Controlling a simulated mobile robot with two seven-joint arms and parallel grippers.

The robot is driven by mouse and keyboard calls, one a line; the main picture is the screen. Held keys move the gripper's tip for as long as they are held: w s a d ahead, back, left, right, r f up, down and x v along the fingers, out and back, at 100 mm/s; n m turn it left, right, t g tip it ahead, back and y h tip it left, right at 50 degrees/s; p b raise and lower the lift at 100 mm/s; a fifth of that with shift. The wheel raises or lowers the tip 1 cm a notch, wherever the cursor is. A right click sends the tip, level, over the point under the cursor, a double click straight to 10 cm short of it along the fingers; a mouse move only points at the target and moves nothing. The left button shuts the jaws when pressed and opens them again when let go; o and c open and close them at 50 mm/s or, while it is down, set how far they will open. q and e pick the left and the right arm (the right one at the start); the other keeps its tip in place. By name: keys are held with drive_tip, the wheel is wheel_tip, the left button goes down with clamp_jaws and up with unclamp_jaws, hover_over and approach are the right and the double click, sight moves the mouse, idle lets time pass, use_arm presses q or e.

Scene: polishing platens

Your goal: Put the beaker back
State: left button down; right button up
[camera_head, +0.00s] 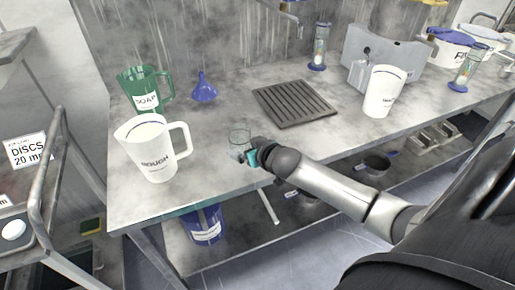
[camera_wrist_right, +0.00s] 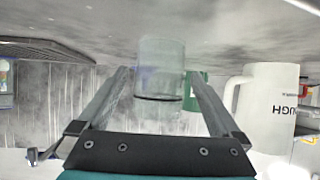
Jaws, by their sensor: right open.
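The small clear glass beaker (camera_head: 238,136) stands upright on the grey bench, near its front edge. My right gripper (camera_head: 246,154) is at the near side of it, low over the bench. In the right wrist view the beaker (camera_wrist_right: 160,70) shows upside down between the two spread fingers of my right gripper (camera_wrist_right: 158,85). The fingers are open, with a gap on each side of the glass. The beaker looks empty. My left gripper does not show.
A white ROUGH jug (camera_head: 153,150) stands left of the beaker, with a green SOAP jug (camera_head: 145,90) and a blue funnel (camera_head: 203,88) behind. A dark drain grid (camera_head: 293,103) lies behind right. Another white jug (camera_head: 380,92) stands farther right.

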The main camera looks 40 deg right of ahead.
drive_tip(key=p+v, duration=0.2)
drive_tip(key=v, duration=0.7)
